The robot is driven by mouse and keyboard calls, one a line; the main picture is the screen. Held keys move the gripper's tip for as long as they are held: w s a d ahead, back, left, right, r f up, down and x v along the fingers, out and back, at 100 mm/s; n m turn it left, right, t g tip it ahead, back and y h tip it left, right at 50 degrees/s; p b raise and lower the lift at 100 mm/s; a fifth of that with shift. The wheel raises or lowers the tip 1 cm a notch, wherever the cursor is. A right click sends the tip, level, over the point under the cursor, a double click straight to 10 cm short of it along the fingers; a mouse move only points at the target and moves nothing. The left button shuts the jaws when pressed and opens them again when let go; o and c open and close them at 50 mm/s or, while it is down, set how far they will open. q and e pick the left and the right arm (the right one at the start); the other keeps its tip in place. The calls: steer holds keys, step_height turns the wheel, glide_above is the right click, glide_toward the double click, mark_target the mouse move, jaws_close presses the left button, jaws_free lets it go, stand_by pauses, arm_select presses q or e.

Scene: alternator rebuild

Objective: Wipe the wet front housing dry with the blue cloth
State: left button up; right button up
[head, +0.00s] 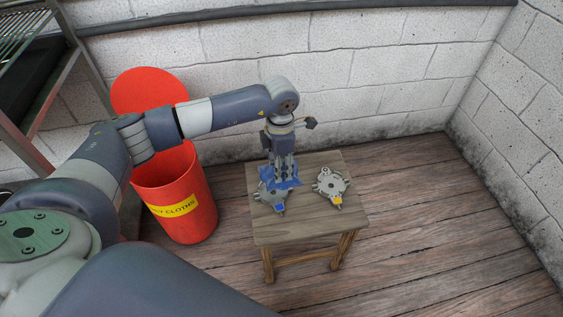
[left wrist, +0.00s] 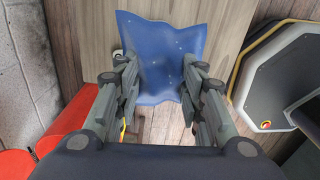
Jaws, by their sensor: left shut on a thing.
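The blue cloth (head: 292,182) is bunched under my left gripper (head: 284,177) on top of the left grey housing (head: 271,199), which has a blue mark on its front lug. In the left wrist view the cloth (left wrist: 160,55) spreads out flat beyond the fingers of my left gripper (left wrist: 160,100), which is shut on it. The cloth hides the far part of the left housing. A second grey housing (head: 328,182), with a yellow-orange mark, lies uncovered to its right. I cannot tell from the pictures which housing is wet. My right gripper is not in view.
Both housings lie on a small wooden stool (head: 290,236). A red bin (head: 190,215) with a yellow label stands left of it, its round lid (head: 150,88) raised. A metal rack (head: 45,95) is at far left. A block wall (head: 395,65) stands behind; floor at right is clear.

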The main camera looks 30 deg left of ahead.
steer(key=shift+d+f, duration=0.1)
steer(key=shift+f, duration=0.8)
